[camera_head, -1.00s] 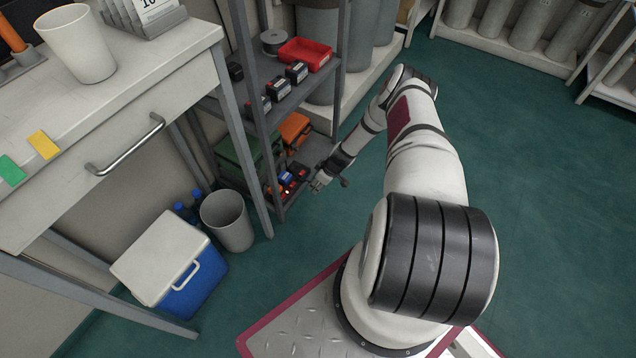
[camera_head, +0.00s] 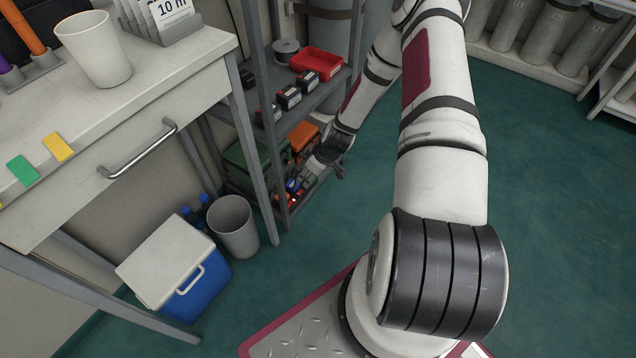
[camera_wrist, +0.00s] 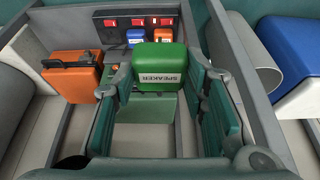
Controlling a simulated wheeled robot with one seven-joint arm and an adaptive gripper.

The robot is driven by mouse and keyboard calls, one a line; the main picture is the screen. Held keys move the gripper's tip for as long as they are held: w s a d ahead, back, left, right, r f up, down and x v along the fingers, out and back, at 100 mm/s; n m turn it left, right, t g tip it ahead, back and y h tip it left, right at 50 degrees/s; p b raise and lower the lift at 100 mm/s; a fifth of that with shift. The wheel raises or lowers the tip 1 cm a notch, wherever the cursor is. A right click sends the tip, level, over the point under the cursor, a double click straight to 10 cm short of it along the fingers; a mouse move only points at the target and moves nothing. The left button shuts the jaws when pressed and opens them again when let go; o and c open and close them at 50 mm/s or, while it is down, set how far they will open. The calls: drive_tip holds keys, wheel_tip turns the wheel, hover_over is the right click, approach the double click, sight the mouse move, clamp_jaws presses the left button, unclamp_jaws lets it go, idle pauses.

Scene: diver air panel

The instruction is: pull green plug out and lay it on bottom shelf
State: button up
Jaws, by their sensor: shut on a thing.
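In the wrist view my gripper (camera_wrist: 158,75) is shut on the green plug (camera_wrist: 158,68), a green block with a white label reading SPEAKER. The plug sits between the two fingertips, in front of the panel (camera_wrist: 110,27) with red switches. I cannot tell whether its lower end is in a socket. A blue plug (camera_wrist: 136,37) and an orange plug (camera_wrist: 163,35) stand at the panel just beyond it. In the head view my gripper (camera_head: 314,172) is at the bottom shelf (camera_head: 309,192) of the grey rack; the green plug is hidden there.
An orange case (camera_wrist: 72,76) lies on the bottom shelf, left in the wrist view. A green case (camera_head: 240,158) lies beside it in the head view. Rack posts (camera_head: 262,130) and the upper shelf (camera_head: 320,95) frame the space. A bin (camera_head: 233,226) and blue cooler (camera_head: 180,268) stand outside.

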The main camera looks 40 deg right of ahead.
drive_tip(key=s+a+r, duration=0.1)
drive_tip(key=a+r, duration=0.4)
drive_tip(key=r, duration=0.8)
drive_tip(key=s+a+r, duration=0.1)
drive_tip(key=a+r, duration=0.5)
drive_tip(key=r, duration=0.7)
drive_tip(key=s+a+r, duration=0.1)
drive_tip(key=a+r, duration=0.4)
drive_tip(key=r, duration=0.9)
drive_tip(key=shift+s+a, duration=0.35)
drive_tip(key=shift+s, duration=0.05)
clamp_jaws()
drive_tip(key=shift+r, duration=0.1)
